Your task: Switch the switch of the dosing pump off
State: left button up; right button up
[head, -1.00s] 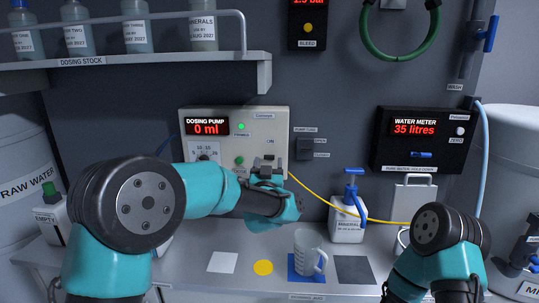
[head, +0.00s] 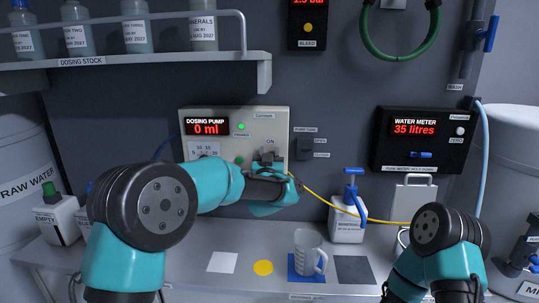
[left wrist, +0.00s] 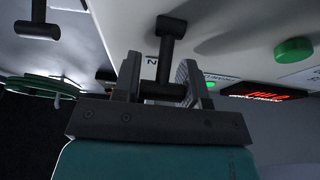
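The dosing pump (head: 236,122) is a pale box on the back wall. Its red display reads 0 ml and a green lamp is lit. Its switch is a dark T-shaped lever just under the ON label; it shows in the left wrist view (left wrist: 168,50). My left gripper (head: 270,165) is at the lever, and it also shows in the left wrist view (left wrist: 160,82). Its two fingers stand at either end of the lever's crossbar and seem to hold it. The gripper hides the panel below the switch. My right gripper is out of view.
A pump tube lever (head: 304,149) sits just right of the pump. A measuring jug (head: 308,252) stands on the bench. A shelf (head: 130,68) with bottles hangs above.

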pick_arm(q)
jog(key=c, duration=0.5)
